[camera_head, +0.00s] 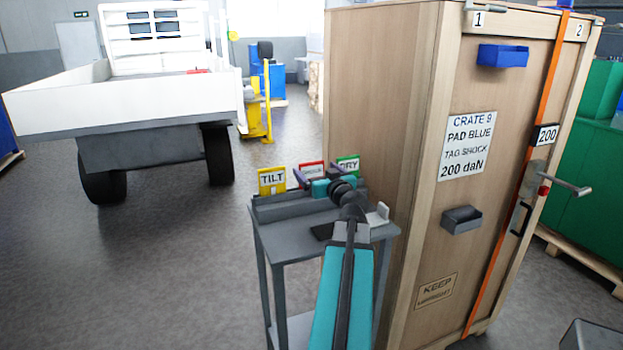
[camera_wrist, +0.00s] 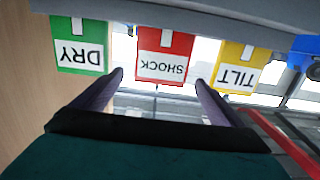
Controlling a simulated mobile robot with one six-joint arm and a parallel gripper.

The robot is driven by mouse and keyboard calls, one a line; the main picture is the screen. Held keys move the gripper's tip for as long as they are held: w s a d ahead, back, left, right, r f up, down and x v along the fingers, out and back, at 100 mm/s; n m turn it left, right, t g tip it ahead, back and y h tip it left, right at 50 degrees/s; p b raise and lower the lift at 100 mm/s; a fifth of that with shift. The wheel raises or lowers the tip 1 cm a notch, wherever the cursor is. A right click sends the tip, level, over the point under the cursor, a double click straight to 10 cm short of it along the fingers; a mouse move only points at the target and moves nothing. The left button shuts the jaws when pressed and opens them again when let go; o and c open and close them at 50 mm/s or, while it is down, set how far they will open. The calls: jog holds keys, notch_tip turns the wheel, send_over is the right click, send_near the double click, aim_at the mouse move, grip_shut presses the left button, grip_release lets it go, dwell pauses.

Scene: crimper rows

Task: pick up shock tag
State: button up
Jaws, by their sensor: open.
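The shock tag (camera_wrist: 165,53) is a red card with a white label reading SHOCK, upside down in the wrist view. It stands between the green DRY tag (camera_wrist: 80,50) and the yellow TILT tag (camera_wrist: 236,67). In the head view the shock tag (camera_head: 312,167) is partly covered by my gripper (camera_head: 317,175). In the wrist view my gripper (camera_wrist: 158,80) is open, with its dark fingertips on either side of the shock tag's lower edge. Nothing is held. Whether the fingers overlap the tag in depth cannot be told.
The tags stand in a grey holder on a small grey stand (camera_head: 290,247). A tall wooden crate (camera_head: 380,100) rises close on the right, with a printed label (camera_head: 467,145) reading TAG SHOCK. A white truck (camera_head: 150,100) stands behind left. Floor to the left is clear.

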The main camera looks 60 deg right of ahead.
aim_at(312, 166)
jog(key=x, duration=0.1)
jog(key=p+x, duration=0.1)
jog(key=x, duration=0.1)
jog(key=shift+r, duration=0.25)
jog(key=shift+p+x, duration=0.45)
jog(key=shift+x, duration=0.3)
jog(key=shift+f, duration=0.15)
jog(key=c, duration=1.1)
jog(key=shift+c, duration=0.2)
